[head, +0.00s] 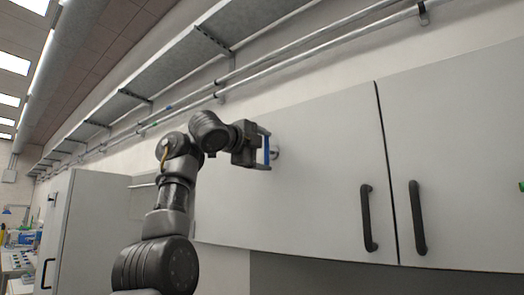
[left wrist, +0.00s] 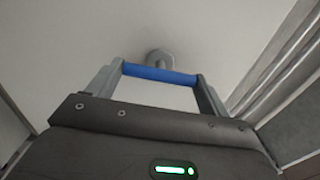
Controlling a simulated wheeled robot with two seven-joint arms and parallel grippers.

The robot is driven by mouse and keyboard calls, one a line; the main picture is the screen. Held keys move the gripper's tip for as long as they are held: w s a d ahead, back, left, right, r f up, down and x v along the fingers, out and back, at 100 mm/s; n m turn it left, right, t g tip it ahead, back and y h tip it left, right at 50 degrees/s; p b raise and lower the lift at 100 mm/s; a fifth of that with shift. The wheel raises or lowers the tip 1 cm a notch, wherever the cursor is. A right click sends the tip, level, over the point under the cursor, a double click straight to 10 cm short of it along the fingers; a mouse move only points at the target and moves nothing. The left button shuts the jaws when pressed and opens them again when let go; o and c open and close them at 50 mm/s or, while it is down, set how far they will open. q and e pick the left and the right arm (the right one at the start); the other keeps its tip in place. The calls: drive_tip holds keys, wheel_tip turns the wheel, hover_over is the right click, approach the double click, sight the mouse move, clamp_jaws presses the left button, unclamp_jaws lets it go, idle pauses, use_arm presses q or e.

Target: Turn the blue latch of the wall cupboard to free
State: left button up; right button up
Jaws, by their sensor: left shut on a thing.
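The wall cupboard (head: 318,165) is pale grey and hangs on the wall, with its doors closed. The blue latch (head: 266,151) is near the upper left of its front in the head view. In the left wrist view the latch is a blue bar (left wrist: 160,74) in front of a round grey mount (left wrist: 159,59). My left gripper (head: 266,148) is at the latch. In the left wrist view its fingers (left wrist: 160,78) are at the two ends of the blue bar, shut on it. My right gripper is in neither view.
Two dark vertical handles (head: 368,218) and (head: 418,217) are on the cupboard doors, right of my left arm. Pipes (head: 300,66) and a metal tray (head: 225,30) run along the wall above. A tall grey cabinet (head: 85,225) stands at left.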

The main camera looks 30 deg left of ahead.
use_arm(q)
drive_tip(key=o, duration=1.3)
drive_tip(key=shift+o, duration=0.2)
drive_tip(key=shift+s+f+b, duration=0.1)
drive_tip(key=shift+s+b, duration=0.1)
drive_tip(key=shift+b, duration=0.1)
drive_tip(key=s+a+b, duration=0.1)
drive_tip(key=s+b, duration=0.5)
drive_tip(key=s, duration=0.4)
drive_tip(key=shift+a, duration=0.25)
drive_tip(key=shift+s, duration=0.1)
